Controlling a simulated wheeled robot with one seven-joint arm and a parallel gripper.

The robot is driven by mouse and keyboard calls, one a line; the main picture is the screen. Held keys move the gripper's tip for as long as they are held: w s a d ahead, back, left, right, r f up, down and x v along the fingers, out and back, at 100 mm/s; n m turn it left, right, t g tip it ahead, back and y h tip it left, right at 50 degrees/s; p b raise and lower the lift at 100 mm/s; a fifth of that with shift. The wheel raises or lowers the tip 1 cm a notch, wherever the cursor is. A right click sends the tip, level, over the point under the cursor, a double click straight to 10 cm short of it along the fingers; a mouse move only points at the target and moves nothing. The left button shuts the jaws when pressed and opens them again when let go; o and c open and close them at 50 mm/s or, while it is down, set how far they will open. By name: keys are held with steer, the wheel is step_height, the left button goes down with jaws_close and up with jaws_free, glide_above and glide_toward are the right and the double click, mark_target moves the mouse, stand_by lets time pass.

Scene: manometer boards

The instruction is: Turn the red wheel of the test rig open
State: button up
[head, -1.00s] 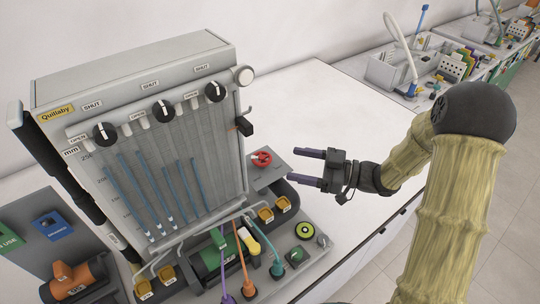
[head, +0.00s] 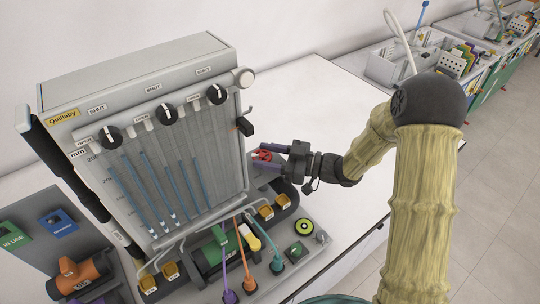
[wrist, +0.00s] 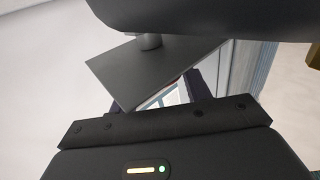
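The red wheel (head: 263,155) sits on the right side of the test rig (head: 160,150), low beside the gauge board. My gripper (head: 266,156) reaches in from the right with its two purple-dark fingers apart, one on the far side and one on the near side of the wheel. The wheel shows between the fingertips; I cannot tell whether they touch it. In the wrist view a dark plate and my gripper's housing hide nearly all of the wheel.
A black knob (head: 244,126) juts from the board's right side, just above my gripper. The white bench (head: 335,120) is clear to the right. Another rig (head: 430,50) stands far back.

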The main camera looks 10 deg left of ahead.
steer(key=c, duration=0.3)
steer(key=shift+d, duration=0.25)
steer(key=shift+c, duration=0.4)
steer(key=shift+a, duration=0.15)
steer(key=shift+r, duration=0.1)
